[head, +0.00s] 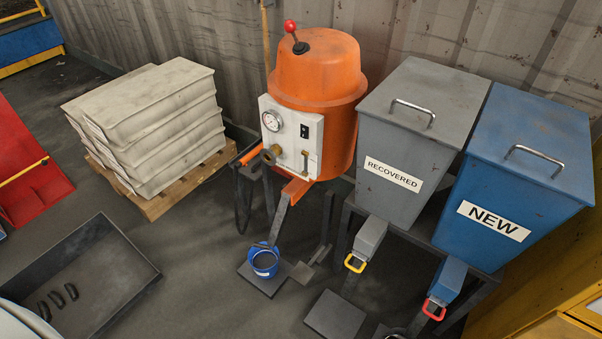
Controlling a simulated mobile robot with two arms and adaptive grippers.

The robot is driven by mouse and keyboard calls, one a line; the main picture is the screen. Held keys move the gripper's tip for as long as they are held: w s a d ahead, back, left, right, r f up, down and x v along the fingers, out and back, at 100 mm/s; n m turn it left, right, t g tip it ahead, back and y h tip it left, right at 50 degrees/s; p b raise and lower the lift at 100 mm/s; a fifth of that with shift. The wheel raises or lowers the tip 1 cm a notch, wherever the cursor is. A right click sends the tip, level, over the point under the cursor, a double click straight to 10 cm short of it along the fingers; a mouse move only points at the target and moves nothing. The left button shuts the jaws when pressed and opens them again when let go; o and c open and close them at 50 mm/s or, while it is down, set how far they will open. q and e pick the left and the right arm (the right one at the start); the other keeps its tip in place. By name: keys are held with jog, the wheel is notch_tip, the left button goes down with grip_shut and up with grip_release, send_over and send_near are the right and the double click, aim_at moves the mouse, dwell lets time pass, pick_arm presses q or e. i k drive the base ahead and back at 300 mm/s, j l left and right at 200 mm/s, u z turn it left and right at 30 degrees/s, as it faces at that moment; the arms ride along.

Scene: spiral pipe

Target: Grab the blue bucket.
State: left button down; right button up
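The small blue bucket (264,262) stands upright on a dark square plate (282,281) on the floor. It sits below the slanted grey chute (283,215) of the orange machine. A thin dark handle lies across its rim, and a small white mark shows on its front. The inside looks dark; I cannot tell what it holds. Neither of my grippers shows in the head view.
The orange machine (318,80) stands behind the bucket. To the right are a grey "RECOVERED" bin (405,140) and a blue "NEW" bin (520,170) on a dark stand. A dark tray (100,262) lies left; bags (150,120) sit on a pallet. Floor left of the bucket is clear.

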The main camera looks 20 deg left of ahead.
aim_at(263, 258)
jog(key=j+u, duration=0.1)
jog(key=u, duration=0.75)
